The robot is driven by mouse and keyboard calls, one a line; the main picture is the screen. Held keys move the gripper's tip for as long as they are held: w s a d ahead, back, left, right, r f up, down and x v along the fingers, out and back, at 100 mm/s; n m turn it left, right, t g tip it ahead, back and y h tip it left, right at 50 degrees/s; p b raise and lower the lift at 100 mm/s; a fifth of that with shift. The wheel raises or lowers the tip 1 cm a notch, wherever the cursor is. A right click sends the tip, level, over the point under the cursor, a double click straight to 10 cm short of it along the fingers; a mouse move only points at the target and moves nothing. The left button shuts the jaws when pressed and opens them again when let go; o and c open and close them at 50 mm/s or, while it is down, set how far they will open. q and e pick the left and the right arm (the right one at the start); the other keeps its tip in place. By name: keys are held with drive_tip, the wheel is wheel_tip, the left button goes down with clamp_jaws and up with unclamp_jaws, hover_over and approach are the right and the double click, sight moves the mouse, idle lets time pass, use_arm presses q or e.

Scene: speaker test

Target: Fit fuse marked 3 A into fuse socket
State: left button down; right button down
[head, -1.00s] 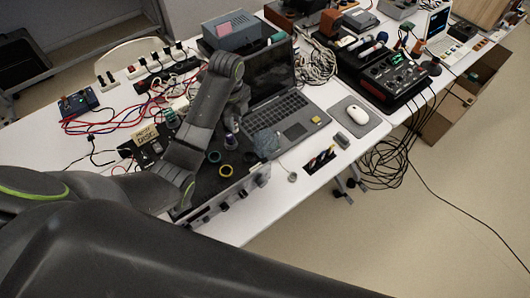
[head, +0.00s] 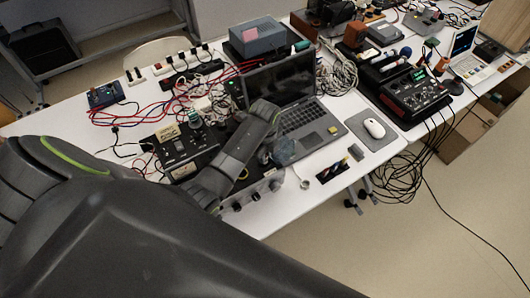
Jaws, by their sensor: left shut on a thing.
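The wrist of my left arm (head: 268,118) is above the bench, over a flat device (head: 265,190) with knobs along its front. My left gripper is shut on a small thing. Its fingertips and the thing in them are hidden behind my own arm links, so I cannot read a mark on it. I cannot make out the fuse or the fuse socket. My right gripper is out of view.
A black box with knobs (head: 183,145) and tangled cables (head: 190,100) are left. The bench front edge is near.

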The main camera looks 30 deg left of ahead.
use_arm(q)
drive_tip(key=shift+f, duration=0.2)
drive_tip(key=shift+f, duration=0.15)
drive_tip(key=shift+f, duration=0.15)
drive_tip(key=c, duration=1.3)
unclamp_jaws()
